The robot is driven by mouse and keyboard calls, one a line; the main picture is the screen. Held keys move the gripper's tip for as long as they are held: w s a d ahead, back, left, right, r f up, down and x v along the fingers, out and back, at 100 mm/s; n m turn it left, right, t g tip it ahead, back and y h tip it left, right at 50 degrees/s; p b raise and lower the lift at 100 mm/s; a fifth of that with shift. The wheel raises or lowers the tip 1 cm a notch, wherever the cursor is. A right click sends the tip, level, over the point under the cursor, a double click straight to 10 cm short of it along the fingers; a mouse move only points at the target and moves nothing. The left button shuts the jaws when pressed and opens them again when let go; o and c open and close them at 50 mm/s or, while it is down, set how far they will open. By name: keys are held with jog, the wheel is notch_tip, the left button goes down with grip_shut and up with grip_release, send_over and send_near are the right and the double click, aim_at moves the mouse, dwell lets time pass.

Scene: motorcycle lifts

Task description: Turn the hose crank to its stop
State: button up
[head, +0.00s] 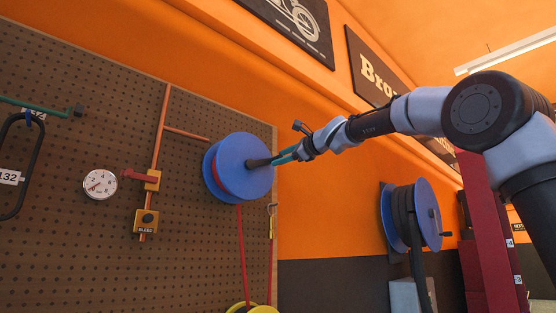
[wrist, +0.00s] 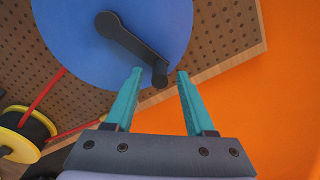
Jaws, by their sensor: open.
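The hose crank is a black arm with a knob on the face of a blue hose reel (head: 245,166) mounted on the pegboard. In the wrist view the crank (wrist: 133,40) runs from its hub at the upper left down to a knob (wrist: 160,77) at the lower right, over the blue reel (wrist: 65,30). My gripper (wrist: 160,72) is open, with its teal fingers on either side of the knob; I cannot tell whether either finger touches it. In the head view my gripper (head: 283,158) reaches the reel from the right and partly hides the crank.
A second blue reel with black hose (head: 428,213) hangs on the orange wall at the right. A gauge (head: 100,184), a red-handled valve (head: 140,176) and copper pipes are left of the reel. A yellow-rimmed spool (wrist: 24,133) sits below. A dark red post (head: 485,240) stands at the right.

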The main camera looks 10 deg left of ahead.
jog(key=v, duration=0.8)
jog(key=shift+d, duration=0.25)
jog(key=shift+s, duration=0.15)
